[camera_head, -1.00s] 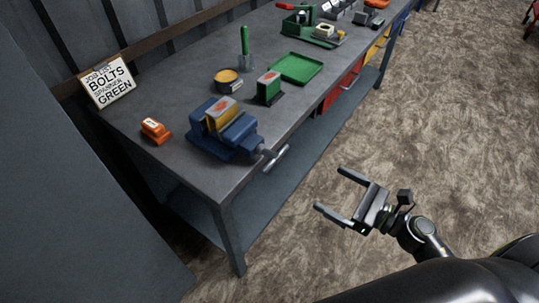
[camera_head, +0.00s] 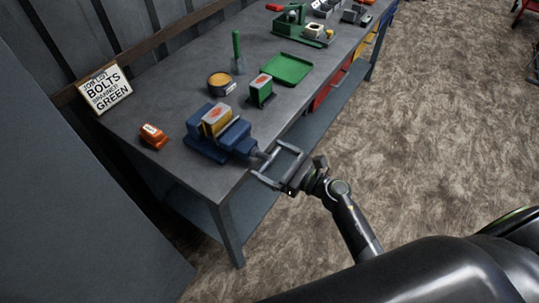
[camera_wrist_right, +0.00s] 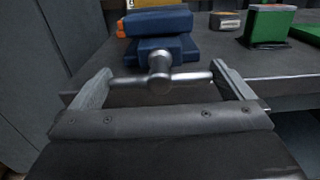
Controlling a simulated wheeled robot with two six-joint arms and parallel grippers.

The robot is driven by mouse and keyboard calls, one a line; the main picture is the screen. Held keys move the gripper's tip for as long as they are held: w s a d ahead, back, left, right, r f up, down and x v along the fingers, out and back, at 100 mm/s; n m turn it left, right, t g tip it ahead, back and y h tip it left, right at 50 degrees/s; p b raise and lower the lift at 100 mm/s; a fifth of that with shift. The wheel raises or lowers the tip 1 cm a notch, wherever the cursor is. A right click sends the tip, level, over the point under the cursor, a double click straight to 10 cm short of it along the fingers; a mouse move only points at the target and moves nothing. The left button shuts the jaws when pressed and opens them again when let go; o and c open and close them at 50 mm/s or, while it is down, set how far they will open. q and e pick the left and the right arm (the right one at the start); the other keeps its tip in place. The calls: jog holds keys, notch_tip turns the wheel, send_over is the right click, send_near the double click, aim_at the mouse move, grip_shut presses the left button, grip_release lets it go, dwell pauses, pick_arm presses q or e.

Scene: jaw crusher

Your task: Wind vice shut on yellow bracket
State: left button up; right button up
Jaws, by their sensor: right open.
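The blue vice (camera_head: 203,147) is at the near end of the grey bench, its screw and handle facing the bench's front edge. The yellow bracket (camera_head: 217,121) stands between its jaws; whether both jaws touch it I cannot tell. My right gripper (camera_head: 266,159) is open at the vice handle, empty. In the right wrist view, the metal handle bar (camera_wrist_right: 188,78) lies level across the gap between the fingers (camera_wrist_right: 160,85), one finger near each end. The vice body (camera_wrist_right: 160,22) is straight ahead there. My left gripper is not in view.
On the bench (camera_head: 180,92) are an orange block (camera_head: 153,136), a round tin (camera_head: 221,84), a green block (camera_head: 261,91) and a green tray (camera_head: 287,68). A sign (camera_head: 105,88) leans at the back. The floor in front of the bench is clear.

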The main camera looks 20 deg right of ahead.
jog(key=shift+w+a, duration=0.3)
jog(key=shift+w, duration=0.05)
jog(key=c, duration=0.6)
